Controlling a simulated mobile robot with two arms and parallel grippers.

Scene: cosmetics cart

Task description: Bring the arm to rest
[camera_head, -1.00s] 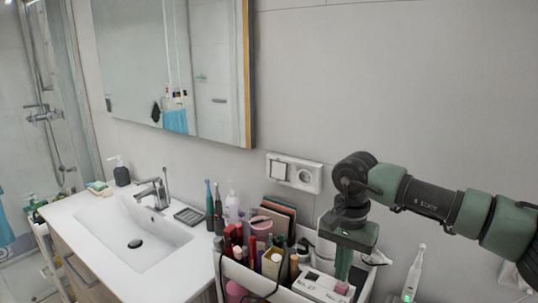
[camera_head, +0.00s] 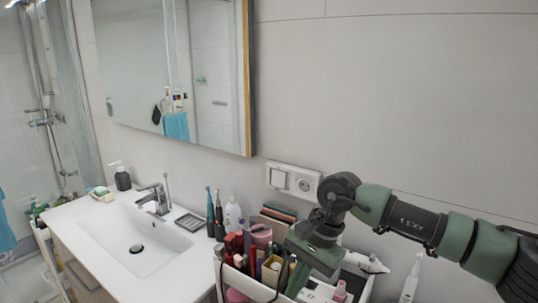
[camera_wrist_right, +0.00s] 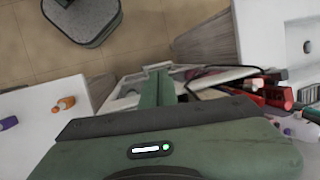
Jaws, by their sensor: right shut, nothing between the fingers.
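My right arm comes in from the right in the head view, a green and black arm. Its gripper (camera_head: 296,278) hangs over the cosmetics cart (camera_head: 364,293), beside the crowded makeup compartment. In the wrist view the green fingers (camera_wrist_right: 160,78) are together, with nothing held between them. My left gripper is in neither view.
Red tubes (camera_head: 232,243), a pink item (camera_head: 261,233) and toothbrushes stand close left of the gripper. A pink-capped bottle (camera_head: 340,290) stands right of it. The sink (camera_head: 130,232) is farther left. The wall above is clear, with a socket (camera_head: 303,184).

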